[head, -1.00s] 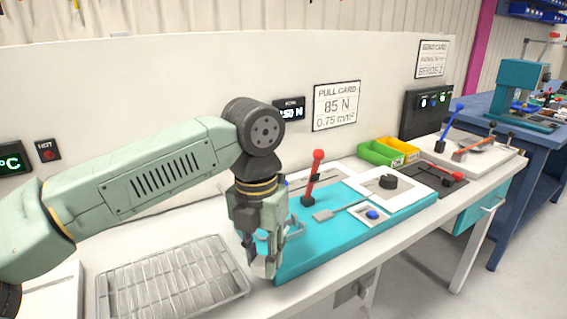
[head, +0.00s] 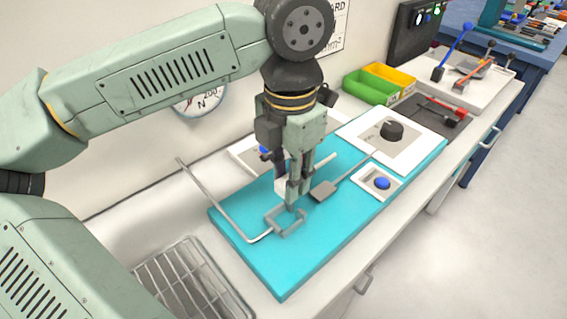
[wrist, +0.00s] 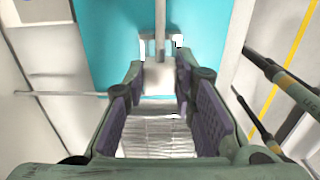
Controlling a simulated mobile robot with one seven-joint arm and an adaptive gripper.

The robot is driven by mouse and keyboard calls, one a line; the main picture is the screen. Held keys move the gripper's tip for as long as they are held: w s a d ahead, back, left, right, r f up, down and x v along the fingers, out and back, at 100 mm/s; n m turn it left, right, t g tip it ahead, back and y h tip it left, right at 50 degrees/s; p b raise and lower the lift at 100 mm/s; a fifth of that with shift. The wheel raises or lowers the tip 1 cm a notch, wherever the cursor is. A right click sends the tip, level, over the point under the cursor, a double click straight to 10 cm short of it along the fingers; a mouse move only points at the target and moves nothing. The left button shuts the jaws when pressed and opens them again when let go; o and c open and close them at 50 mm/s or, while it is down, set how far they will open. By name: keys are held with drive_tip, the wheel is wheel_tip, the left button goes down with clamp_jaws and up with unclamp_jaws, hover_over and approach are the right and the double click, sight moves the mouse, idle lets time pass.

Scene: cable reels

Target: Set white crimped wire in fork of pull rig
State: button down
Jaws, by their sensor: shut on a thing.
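My gripper (head: 296,193) is over the near-left part of the teal board (head: 270,272), shut on the white crimped wire. The wire's white block shows between the fingertips in the wrist view (wrist: 158,77), and a pale straight length (head: 324,161) runs out behind the fingers in the head view. A grey U-shaped fork (head: 287,229) is on the board just below the fingertips. The fingers partly hide the wire and the fork, so I cannot tell whether they touch. A flat grey plate on a rod (head: 323,191) lies right of the fingers.
A bent metal rod (head: 215,197) stands left of the fork. A wire rack (head: 190,285) is at the front left. A round gauge (head: 200,106) is behind.

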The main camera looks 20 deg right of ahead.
wheel_tip(320, 180, down, 4)
drive_tip(key=shift+s+f+b, duration=0.1)
drive_tip(key=shift+b, duration=1.1)
drive_tip(key=shift+f, duration=0.2)
drive_tip(key=shift+a+r, duration=0.1)
drive_tip(key=shift+b, duration=0.6)
drive_tip(key=shift+f+b, duration=0.7)
drive_tip(key=shift+f, duration=0.05)
drive_tip(key=c, duration=1.2)
unclamp_jaws()
drive_tip(key=shift+c, duration=0.2)
drive_tip(key=shift+r, duration=0.15)
